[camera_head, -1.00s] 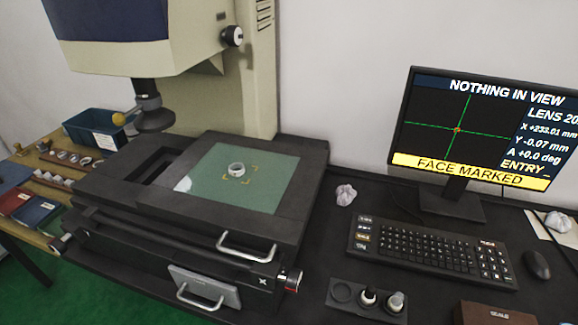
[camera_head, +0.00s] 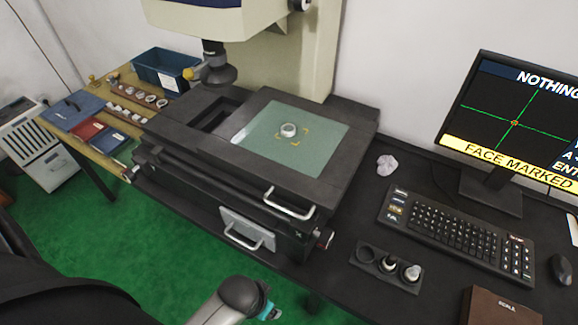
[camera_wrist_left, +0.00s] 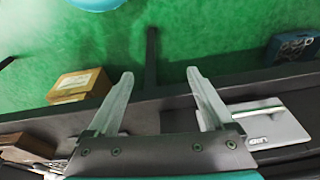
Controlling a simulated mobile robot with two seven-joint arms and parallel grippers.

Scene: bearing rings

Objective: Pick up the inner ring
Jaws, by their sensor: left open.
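A small pale metal ring (camera_head: 288,130) lies on the green glass plate (camera_head: 325,128) of the measuring machine's stage, within yellow corner marks. I cannot tell from here whether it is the inner ring. More rings (camera_head: 138,97) stand in rows on the wooden side table at the left, too small to tell apart. My left gripper (camera_wrist_left: 160,73) is open and empty in the left wrist view, well away from the ring, over the green floor and a dark edge. A grey arm link of mine shows at the bottom of the head view. My right gripper is not in view.
The machine's lens head (camera_head: 215,70) hangs beside the stage. A front handle (camera_head: 290,205) juts out. Keyboard (camera_head: 450,228), monitor and a small holder (camera_head: 385,268) with cylindrical parts stand at the right. A blue bin (camera_head: 163,70) stands at the left back. A cardboard box (camera_wrist_left: 80,86) shows in the wrist view.

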